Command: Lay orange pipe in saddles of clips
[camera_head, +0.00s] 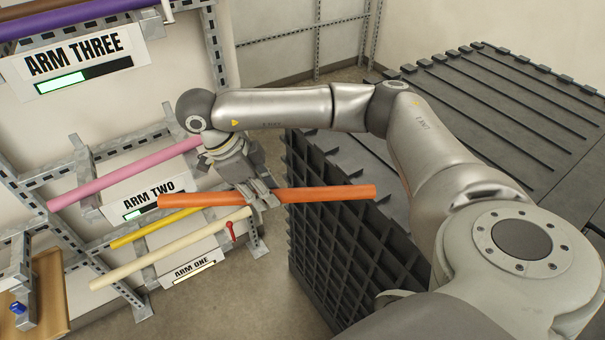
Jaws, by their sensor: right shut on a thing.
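The orange pipe (330,193) is held roughly level, in front of the rack and beside the dark ribbed block. My right gripper (263,196) is shut around it near its middle, with pipe sticking out on both sides. My right arm reaches in from the right, over the dark block. My left gripper is out of view. I cannot make out any saddle clips.
The metal rack at left holds a pink pipe (125,173), a yellow pipe (150,229) and a cream pipe (165,250), beside or below the held pipe. A dark ribbed block (335,235) fills the centre right. A purple pipe (75,17) lies at top left.

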